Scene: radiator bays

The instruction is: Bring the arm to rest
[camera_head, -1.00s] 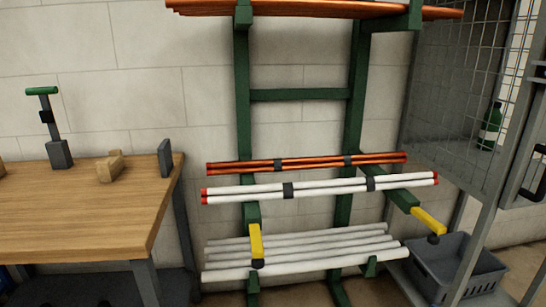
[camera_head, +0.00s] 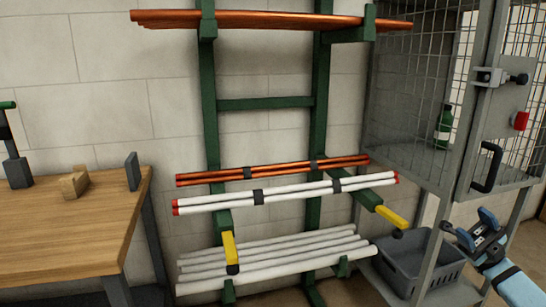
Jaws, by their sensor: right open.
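My right gripper (camera_head: 475,231) shows at the lower right of the head view, at the end of my light blue arm. Its two dark blue fingers stand apart with nothing visible between them. In the picture it lies just right of the grey crate and below the cage door's black handle. My left gripper is not in the view.
A green rack (camera_head: 209,120) holds copper pipes (camera_head: 270,20) and white pipes (camera_head: 290,193). A wire cage (camera_head: 415,80) with a green bottle (camera_head: 444,128) stands right, above a grey crate (camera_head: 410,262). A wooden workbench (camera_head: 60,225) is at left.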

